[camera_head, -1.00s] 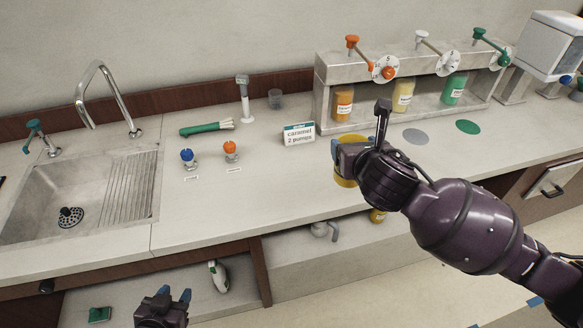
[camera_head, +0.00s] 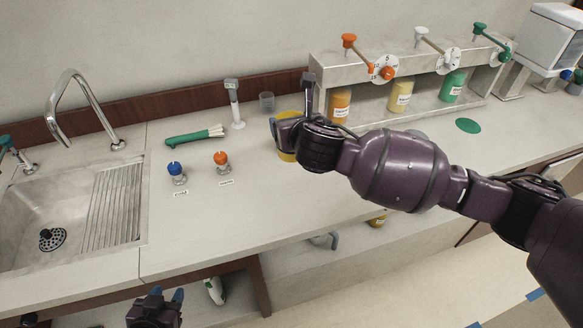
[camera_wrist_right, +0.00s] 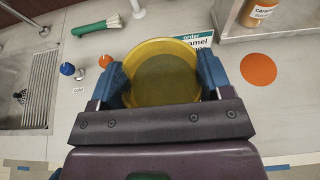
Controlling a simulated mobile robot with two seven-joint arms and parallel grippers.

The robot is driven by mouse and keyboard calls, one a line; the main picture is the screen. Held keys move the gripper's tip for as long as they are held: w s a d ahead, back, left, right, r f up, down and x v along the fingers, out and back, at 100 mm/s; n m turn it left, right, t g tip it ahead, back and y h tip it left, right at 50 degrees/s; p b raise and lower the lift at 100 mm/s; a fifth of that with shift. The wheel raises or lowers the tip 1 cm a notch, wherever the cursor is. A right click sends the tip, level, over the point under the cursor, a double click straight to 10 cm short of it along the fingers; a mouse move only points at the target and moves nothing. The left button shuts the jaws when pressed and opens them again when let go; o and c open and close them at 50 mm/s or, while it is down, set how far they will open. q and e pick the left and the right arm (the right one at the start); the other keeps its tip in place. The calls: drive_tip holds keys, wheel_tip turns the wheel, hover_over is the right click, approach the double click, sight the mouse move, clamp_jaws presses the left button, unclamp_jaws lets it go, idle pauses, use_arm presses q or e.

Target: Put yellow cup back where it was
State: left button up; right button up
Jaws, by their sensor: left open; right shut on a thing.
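The yellow cup (camera_wrist_right: 165,75) is between the blue fingers of my right gripper (camera_wrist_right: 165,85), which is shut on it, in the right wrist view. In the head view only part of the yellow cup (camera_head: 287,153) shows beside my right gripper (camera_head: 286,135), above the counter left of the dispensers. I cannot tell whether its base touches the counter. My left gripper (camera_head: 158,305) is open at the bottom of the head view, in front of the counter. An orange disc (camera_wrist_right: 258,69) lies on the counter right of the cup in the wrist view.
A caramel sign (camera_wrist_right: 196,40) stands just behind the cup. Orange (camera_head: 221,161) and blue (camera_head: 176,172) knobbed items and a green-handled brush (camera_head: 195,137) are to the left. The sink (camera_head: 60,225) is at far left. A green disc (camera_head: 468,125) lies at right.

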sight(295, 159)
wheel_tip(295, 159, down, 10)
drive_tip(key=shift+r+b, duration=0.15)
drive_tip(key=shift+b, duration=0.25)
wheel_tip(295, 159, down, 4)
drive_tip(key=shift+r+b, duration=0.1)
drive_tip(key=shift+b, duration=0.2)
use_arm(q)
drive_tip(key=shift+w+d+f, duration=0.1)
drive_tip(key=shift+w+f, duration=0.2)
drive_tip(key=shift+f, duration=0.2)
drive_tip(key=shift+s, duration=0.1)
drive_tip(key=shift+s+f, duration=0.15)
drive_tip(key=shift+f, duration=0.05)
use_arm(e)
drive_tip(key=o, duration=1.5)
drive_tip(key=shift+c, duration=0.2)
use_arm(q)
drive_tip(key=shift+r, duration=0.1)
